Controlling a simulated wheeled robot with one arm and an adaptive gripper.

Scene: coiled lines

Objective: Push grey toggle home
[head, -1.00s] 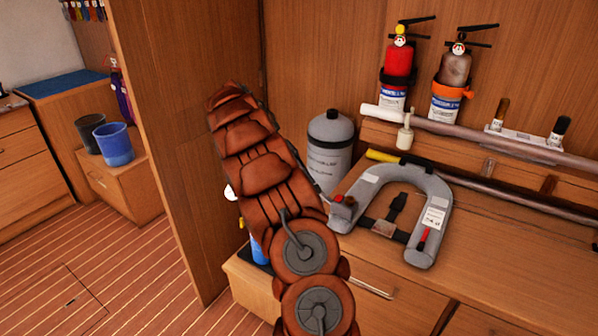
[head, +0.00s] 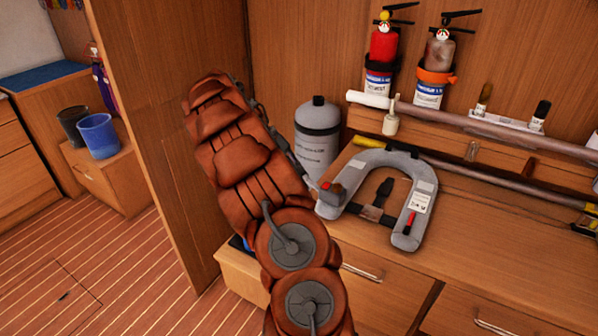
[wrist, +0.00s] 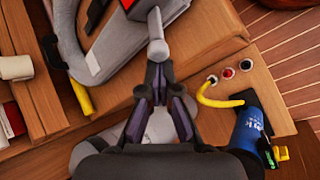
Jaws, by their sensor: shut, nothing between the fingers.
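A light grey rod with a blunt rounded end (wrist: 157,48) shows in the wrist view, just ahead of my fingertips; I cannot tell whether they touch it. My gripper (wrist: 158,75) is shut and empty. To its right, the wooden top carries a row of three small round controls: a pale-rimmed one (wrist: 212,79), a red one (wrist: 229,72) and a dark-centred one (wrist: 246,66). They are too small to tell which is a grey toggle or how far each sits in. In the head view my arm hides most of my gripper.
A grey horseshoe float (head: 421,190) lies on the wooden counter beside a grey cylinder (head: 318,145). A yellow hose (wrist: 215,101) and blue can (wrist: 250,130) sit near the controls. A long pole (head: 500,126) runs along the back.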

